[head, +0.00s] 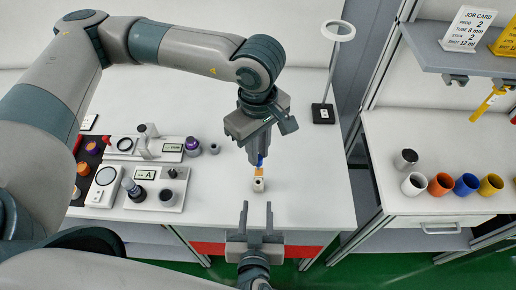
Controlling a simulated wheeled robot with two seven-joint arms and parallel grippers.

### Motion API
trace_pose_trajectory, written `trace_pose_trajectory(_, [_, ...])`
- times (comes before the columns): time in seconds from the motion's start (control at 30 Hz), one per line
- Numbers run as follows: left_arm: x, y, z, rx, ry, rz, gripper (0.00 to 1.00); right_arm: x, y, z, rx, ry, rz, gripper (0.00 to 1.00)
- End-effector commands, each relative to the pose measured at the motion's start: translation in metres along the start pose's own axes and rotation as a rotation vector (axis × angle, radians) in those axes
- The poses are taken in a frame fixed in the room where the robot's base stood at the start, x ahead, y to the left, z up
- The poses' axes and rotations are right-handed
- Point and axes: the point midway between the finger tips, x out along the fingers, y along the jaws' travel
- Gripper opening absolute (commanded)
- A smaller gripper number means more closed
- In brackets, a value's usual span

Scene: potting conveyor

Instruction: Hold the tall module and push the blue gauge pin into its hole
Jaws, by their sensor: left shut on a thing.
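My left gripper (259,154) points down over the white table and is shut on the blue gauge pin (260,160); only a little of the blue shows below the fingers. Directly below it in the picture is an orange piece (259,171). Below that is a small pale block (258,185) with a dark spot, which looks like the tall module. I cannot tell whether the pin touches the orange piece or the block. My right gripper (257,208) is open and empty, with its two fingers apart just in front of the pale block.
Instrument panels (145,150) with dials and knobs stand at the left of the table (310,190). A small grey cylinder (214,148) stands near them. A ring stand (323,113) is at the back right. Coloured cups (440,184) sit on a separate right bench.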

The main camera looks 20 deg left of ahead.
Motion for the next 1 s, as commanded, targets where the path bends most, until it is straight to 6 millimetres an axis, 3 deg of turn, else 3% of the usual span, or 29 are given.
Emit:
trace_pose_trajectory(0.27, [0.0, 0.0, 0.0, 0.0, 0.0, 0.0, 0.0, 0.013, 0.0, 0.0, -0.001, 0.0, 0.0, 0.39])
trace_pose_trajectory(0.8, [0.0, 0.0, 0.0, 0.0, 0.0, 0.0, 0.0, 0.072, 0.0, 0.0, 0.001, 0.0, 0.001, 0.39])
trace_pose_trajectory(1.0, [0.0, 0.0, 0.0, 0.0, 0.0, 0.0, 0.0, 0.086, 0.0, 0.0, 0.0, 0.0, 0.001, 0.39])
